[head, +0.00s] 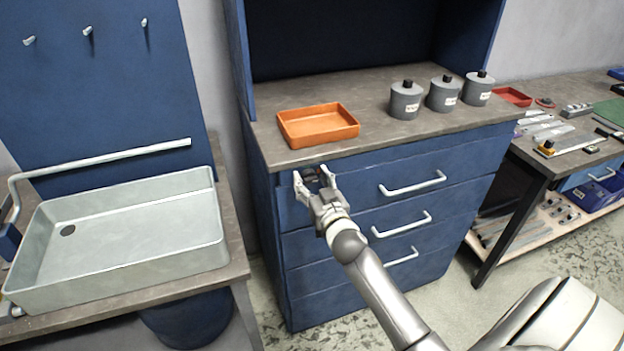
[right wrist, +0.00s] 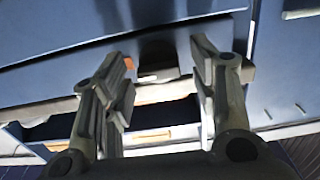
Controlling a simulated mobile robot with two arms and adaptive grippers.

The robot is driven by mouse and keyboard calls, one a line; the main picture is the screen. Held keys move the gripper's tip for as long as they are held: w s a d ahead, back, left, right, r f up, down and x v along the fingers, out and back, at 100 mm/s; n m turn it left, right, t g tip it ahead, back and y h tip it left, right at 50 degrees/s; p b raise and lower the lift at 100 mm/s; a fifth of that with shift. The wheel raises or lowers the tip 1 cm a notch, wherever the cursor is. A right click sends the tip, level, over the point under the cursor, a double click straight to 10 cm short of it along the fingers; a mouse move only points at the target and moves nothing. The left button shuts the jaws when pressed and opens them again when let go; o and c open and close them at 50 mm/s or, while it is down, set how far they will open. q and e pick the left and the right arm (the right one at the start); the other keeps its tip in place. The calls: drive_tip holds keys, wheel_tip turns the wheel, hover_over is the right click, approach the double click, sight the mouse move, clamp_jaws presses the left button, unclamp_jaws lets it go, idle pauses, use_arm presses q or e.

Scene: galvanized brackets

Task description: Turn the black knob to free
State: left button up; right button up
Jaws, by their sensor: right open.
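The black knob shows as a small dark shape (head: 312,173) on the upper left front of the blue cabinet, largely hidden by my right gripper. In the right wrist view a dark block (right wrist: 158,54) lies between and beyond the fingertips; it looks like the knob, but its setting and any marks cannot be read. My right gripper (head: 312,174) is open, its fingers either side of the dark shape; they also show spread in the right wrist view (right wrist: 164,72). I cannot tell whether they touch it. My left gripper is out of view.
An orange tray (head: 290,128) sits on the cabinet top above the gripper, with several grey canisters (head: 405,101) to its right. White drawer handles (head: 412,184) stick out right of the gripper. A pale sink basin (head: 140,222) stands at left.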

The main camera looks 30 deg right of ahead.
drive_tip(key=shift+c, duration=0.4)
drive_tip(key=c, duration=0.9)
drive_tip(key=shift+c, duration=0.2)
drive_tip(key=shift+n, duration=0.3)
drive_tip(key=n, duration=0.8)
drive_tip(key=shift+w+a+p, duration=0.1)
drive_tip(key=shift+p, duration=0.2)
drive_tip(key=n, duration=0.4)
drive_tip(key=shift+f+n, duration=0.1)
drive_tip(key=shift+n, duration=0.2)
drive_tip(key=shift+a+f+n, duration=0.1)
drive_tip(key=shift+n, duration=2.2)
